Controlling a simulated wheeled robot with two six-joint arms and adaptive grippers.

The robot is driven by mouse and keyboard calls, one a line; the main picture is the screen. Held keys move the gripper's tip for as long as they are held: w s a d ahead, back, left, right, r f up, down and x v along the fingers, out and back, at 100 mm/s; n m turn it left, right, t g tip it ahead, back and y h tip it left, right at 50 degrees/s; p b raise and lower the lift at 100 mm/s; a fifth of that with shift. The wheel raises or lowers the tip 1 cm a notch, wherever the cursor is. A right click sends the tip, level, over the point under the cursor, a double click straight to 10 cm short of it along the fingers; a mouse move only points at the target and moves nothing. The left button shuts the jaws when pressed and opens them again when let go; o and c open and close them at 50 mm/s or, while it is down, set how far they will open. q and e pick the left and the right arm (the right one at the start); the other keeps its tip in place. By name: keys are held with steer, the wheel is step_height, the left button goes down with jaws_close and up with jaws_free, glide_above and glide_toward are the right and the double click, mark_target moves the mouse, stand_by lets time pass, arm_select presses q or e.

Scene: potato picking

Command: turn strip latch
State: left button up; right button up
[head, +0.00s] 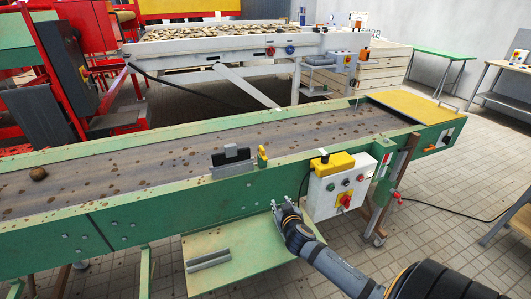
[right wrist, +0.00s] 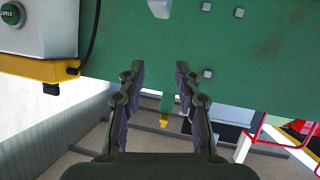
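An upright yellow latch (head: 262,157) stands on the near rim of the green conveyor, just right of a dark block on a grey plate (head: 231,158). I take it to be the strip latch. In the right wrist view, which looks upside down, its yellow tip (right wrist: 163,121) shows beyond and between my fingertips. My right gripper (head: 282,207) is in front of the conveyor's green side panel, below and a little right of the latch, apart from it. Its fingers (right wrist: 158,75) are spread with nothing between them. My left gripper is not in view.
A control box (head: 340,190) with a yellow top sits on the panel right of my gripper. A green shelf (head: 240,245) with a grey bar (head: 208,260) is below left. A brown lump (head: 38,174) lies on the belt (head: 130,165).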

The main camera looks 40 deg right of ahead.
mark_target(264, 151)
steer(key=w+r+t+y, duration=0.1)
steer(key=w+r+t, duration=0.5)
steer(key=r, duration=0.8)
steer(key=shift+g, duration=0.5)
steer(key=p+x, duration=0.3)
steer(key=x, duration=0.7)
steer(key=shift+f, duration=0.15)
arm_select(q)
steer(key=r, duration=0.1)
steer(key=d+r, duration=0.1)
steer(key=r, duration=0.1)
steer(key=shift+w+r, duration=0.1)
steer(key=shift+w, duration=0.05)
arm_select(e)
steer(key=shift+w+d+f+n+y, duration=0.1)
steer(key=shift+w+n+y, duration=0.2)
steer(key=shift+w+y, duration=0.15)
steer(key=shift+c, duration=0.4)
steer(key=shift+h, duration=0.25)
jaws_close()
